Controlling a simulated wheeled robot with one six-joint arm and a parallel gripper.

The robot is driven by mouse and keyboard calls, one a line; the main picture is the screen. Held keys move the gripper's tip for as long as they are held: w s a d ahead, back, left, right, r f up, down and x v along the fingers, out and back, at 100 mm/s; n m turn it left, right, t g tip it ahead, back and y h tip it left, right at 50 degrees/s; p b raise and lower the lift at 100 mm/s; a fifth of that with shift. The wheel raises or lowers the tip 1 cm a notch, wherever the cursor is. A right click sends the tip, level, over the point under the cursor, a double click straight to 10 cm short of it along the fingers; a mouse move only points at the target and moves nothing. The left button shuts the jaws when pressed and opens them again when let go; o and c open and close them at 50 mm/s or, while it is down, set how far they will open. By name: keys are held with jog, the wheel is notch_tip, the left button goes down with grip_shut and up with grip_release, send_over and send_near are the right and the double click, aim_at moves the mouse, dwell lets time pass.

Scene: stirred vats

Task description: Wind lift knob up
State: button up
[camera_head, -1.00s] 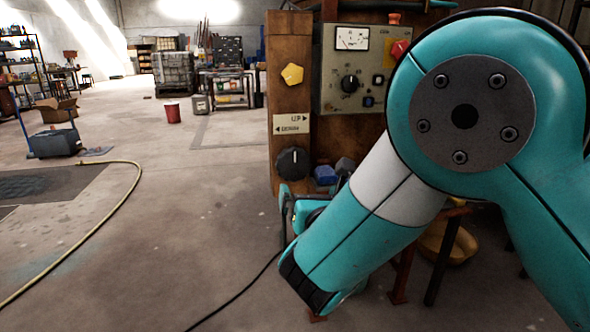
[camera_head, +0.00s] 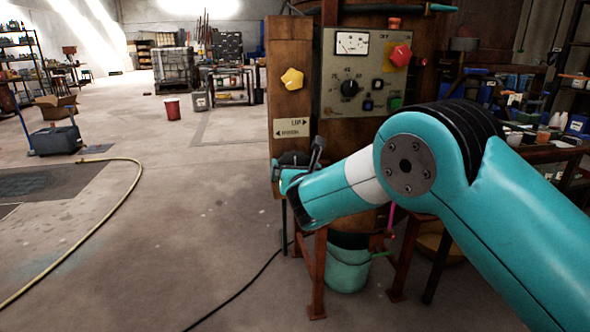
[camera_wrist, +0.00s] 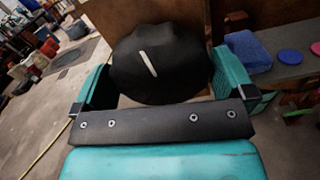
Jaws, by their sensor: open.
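The lift knob is a round black knob with a white pointer line. In the wrist view the knob (camera_wrist: 160,68) fills the space between my open jaws, and its line leans up to the left. My gripper (camera_wrist: 165,80) has one teal finger on each side of the knob; I cannot tell whether either touches it. In the head view my gripper (camera_head: 298,166) is at the front of the wooden post (camera_head: 280,60) and hides most of the knob. Above it a sign (camera_head: 292,128) reads UP with a right arrow; its lower line has a left arrow.
A yellow knob (camera_head: 292,78) sits higher on the post. A control panel (camera_head: 362,75) with a gauge and a red knob (camera_head: 401,55) is to the right. A blue block (camera_wrist: 246,52) lies right of the gripper.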

jog(key=shift+c, duration=0.5)
jog(key=c, duration=0.5)
jog(key=shift+m, duration=0.3)
